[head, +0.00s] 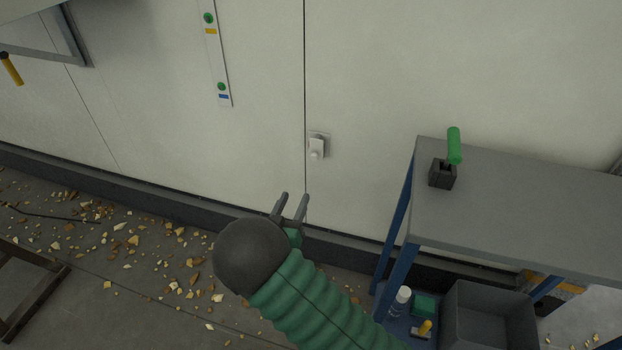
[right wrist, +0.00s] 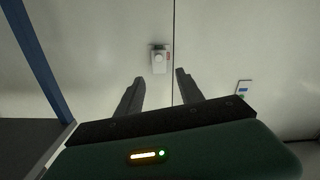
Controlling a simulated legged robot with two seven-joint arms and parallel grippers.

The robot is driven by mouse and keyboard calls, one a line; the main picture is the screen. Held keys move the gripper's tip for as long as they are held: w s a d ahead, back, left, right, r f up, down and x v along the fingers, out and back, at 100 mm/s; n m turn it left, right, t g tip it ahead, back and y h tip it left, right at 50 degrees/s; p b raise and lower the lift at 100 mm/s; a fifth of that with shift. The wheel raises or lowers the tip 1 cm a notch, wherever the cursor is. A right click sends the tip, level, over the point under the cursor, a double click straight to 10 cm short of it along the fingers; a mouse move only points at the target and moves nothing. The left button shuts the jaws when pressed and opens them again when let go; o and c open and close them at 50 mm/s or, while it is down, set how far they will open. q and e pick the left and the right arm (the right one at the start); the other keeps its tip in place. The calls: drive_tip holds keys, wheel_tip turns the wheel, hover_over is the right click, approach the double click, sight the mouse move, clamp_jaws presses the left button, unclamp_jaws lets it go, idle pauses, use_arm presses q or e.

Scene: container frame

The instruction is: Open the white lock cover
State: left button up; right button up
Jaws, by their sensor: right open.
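The white lock cover (head: 317,146) is a small white piece on a pale plate on the wall, just right of a vertical seam, in the head view. It also shows in the right wrist view (right wrist: 158,58), beyond the fingertips and slightly left of the middle between them; it looks closed against its plate. My right gripper (head: 291,197) is open and empty, below and left of the cover in the head view and apart from it. Its two fingers also show in the right wrist view (right wrist: 160,79). My left gripper is not in view.
A grey table (head: 520,210) with blue legs stands to the right, with a green-handled tool (head: 454,146) in a dark block (head: 442,174). A grey bin (head: 488,315) is below it. A strip with green buttons (head: 217,55) is on the wall. Rubble (head: 134,240) litters the floor.

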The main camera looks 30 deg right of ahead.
sight(313, 159)
drive_tip(key=b+x, duration=0.6)
drive_tip(key=x, duration=1)
drive_tip(key=shift+s+d, duration=0.1)
drive_tip(key=shift+d, duration=0.15)
drive_tip(key=shift+w+d+r, duration=0.1)
drive_tip(key=shift+w+d, duration=0.1)
clamp_jaws()
